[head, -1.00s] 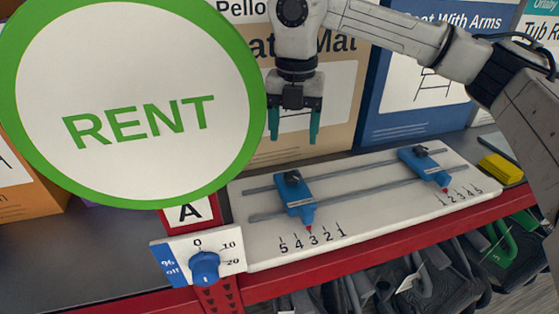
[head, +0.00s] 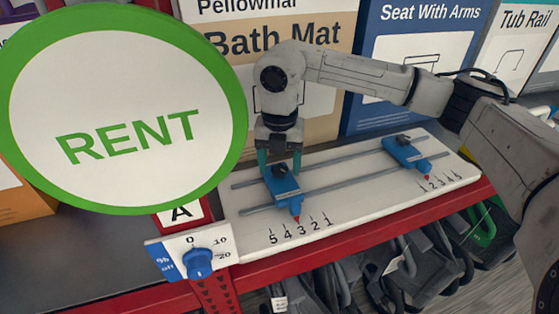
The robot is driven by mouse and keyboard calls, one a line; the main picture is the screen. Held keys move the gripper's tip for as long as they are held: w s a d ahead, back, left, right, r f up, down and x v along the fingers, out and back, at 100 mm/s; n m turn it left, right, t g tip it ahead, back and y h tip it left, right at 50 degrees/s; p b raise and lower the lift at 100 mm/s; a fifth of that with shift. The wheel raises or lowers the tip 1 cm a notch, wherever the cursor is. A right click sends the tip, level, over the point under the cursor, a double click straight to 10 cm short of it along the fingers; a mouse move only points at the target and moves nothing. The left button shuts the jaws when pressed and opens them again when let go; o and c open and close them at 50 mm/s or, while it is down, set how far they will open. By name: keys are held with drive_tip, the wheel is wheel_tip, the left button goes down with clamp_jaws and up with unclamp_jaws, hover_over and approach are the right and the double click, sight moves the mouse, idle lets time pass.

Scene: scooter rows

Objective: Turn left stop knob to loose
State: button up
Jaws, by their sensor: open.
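The left stop (head: 283,188) is a blue block on two grey rails of a white board (head: 355,207). Its red pointer is near the 3 of the left scale. Its dark knob sits on top at the far end and is mostly hidden by my gripper (head: 279,168). My gripper points down with its teal fingers apart, at the knob; whether they touch it I cannot tell. The right stop (head: 406,154) is a similar blue block with a dark knob on top, its pointer near 1 on the right scale.
A round green-and-white RENT sign (head: 128,110) stands at the left, close to the board. A blue dial (head: 198,263) is on a small panel below it. Boxes, including the Bath Mat box (head: 325,40), stand behind the board. A red shelf edge (head: 330,241) runs along the front.

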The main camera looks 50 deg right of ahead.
drive_tip(key=c, duration=1.1)
drive_tip(key=shift+o, duration=0.2)
